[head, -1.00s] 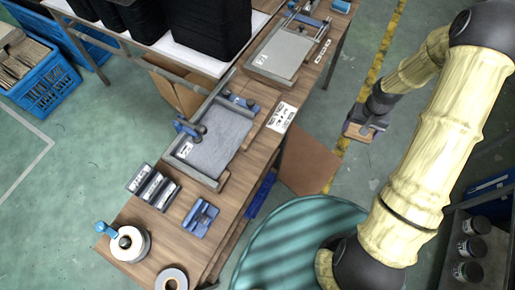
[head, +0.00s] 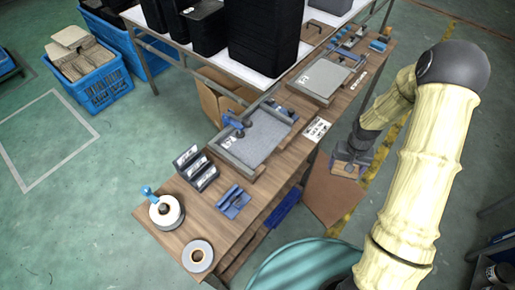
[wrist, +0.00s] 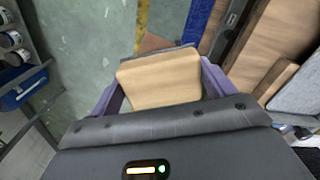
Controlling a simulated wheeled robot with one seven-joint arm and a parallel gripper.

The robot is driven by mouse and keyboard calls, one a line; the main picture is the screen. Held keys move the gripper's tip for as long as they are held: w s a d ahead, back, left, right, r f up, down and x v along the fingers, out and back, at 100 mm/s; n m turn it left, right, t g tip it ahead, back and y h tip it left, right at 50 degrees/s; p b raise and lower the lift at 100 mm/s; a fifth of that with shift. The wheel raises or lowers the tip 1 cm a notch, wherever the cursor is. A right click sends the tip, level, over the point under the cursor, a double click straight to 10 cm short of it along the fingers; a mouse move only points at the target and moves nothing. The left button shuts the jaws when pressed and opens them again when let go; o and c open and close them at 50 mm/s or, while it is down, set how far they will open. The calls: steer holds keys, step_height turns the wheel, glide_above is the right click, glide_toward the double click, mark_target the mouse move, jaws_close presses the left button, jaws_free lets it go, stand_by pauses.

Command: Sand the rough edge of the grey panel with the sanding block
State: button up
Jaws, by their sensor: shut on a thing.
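My gripper (head: 353,157) is shut on the sanding block (head: 345,168), a tan block held between the purple fingers. In the wrist view the block's broad tan face (wrist: 160,78) fills the space between the fingers. The block is in the air, off the bench's right edge. Two greyish panels lie in trays on the bench: a nearer blue-grey speckled one (head: 262,137) with a blue clamp (head: 232,121), and a farther plain light-grey one (head: 321,77). The block is apart from both. I cannot make out a rough edge.
The wooden bench (head: 172,195) also bears a dark rack (head: 196,168), a blue holder (head: 234,201), tape rolls (head: 197,256) and a printed card (head: 317,129). Black bins (head: 262,40) stand on the shelf behind. A brown board (head: 330,192) is below the gripper.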

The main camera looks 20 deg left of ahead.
steer(key=a+r+n+p, duration=0.2)
steer(key=a+n+p, duration=0.2)
steer(key=a+n, duration=1)
steer(key=s+a+r+n+p, duration=0.1)
steer(key=a+n+p, duration=0.4)
steer(key=a+n, duration=0.9)
steer(key=r+n, duration=0.1)
steer(key=n, duration=0.2)
steer(key=shift+s+r, duration=0.2)
steer(key=shift+r, duration=0.1)
